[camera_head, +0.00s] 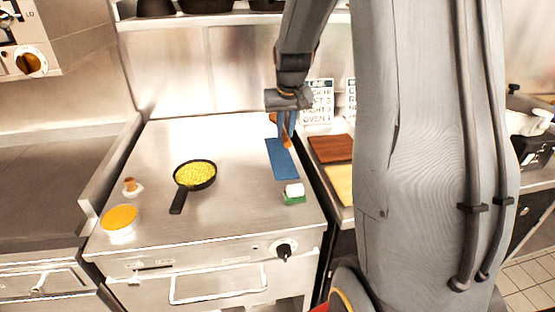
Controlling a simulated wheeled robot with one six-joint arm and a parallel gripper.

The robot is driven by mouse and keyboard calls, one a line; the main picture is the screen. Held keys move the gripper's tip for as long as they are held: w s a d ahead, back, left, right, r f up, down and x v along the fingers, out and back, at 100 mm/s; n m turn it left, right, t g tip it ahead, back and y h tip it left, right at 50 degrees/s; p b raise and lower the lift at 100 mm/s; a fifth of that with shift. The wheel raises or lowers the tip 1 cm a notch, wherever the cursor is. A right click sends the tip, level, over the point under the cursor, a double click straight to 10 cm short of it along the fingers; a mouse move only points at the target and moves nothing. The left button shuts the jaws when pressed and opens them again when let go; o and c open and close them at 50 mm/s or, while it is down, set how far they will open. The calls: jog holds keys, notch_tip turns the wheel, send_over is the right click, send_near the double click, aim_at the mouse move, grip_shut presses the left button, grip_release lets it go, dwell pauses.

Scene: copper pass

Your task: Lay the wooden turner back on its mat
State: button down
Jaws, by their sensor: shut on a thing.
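My gripper (286,128) points down over the far part of the blue mat (283,164). It is shut on the wooden turner (287,142), an orange-brown tool partly hidden by the fingers. The turner's lower end shows just below the fingertips, over the mat. I cannot tell whether it touches the mat. The near part of the mat is bare.
A black pan with yellow food (195,175) stands left of the mat. A green and white block (294,194) sits just below the mat. A brown board (331,148) and a yellow board (341,184) lie to the right. An orange-topped dish (119,219) stands front left.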

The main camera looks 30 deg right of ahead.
aim_at(286, 140)
notch_tip(286, 140, down, 10)
jog(key=p, duration=0.2)
jog(key=shift+p, duration=0.4)
jog(key=shift+f, duration=0.1)
jog(key=c, duration=1.6)
grip_release()
jog(key=shift+c, duration=0.2)
jog(key=b+v, duration=0.3)
jog(key=v, duration=0.9)
jog(key=shift+a, duration=0.1)
jog(key=s+a+f+n+g, duration=0.1)
jog(key=s+a+f, duration=0.2)
jog(key=s+a, duration=0.5)
jog(key=s+a+f+n+g+y, duration=0.1)
jog(key=s+a+f+n, duration=0.1)
jog(key=s+a, duration=0.6)
jog(key=s+f, duration=0.1)
jog(key=s, duration=0.2)
jog(key=shift+f, duration=0.2)
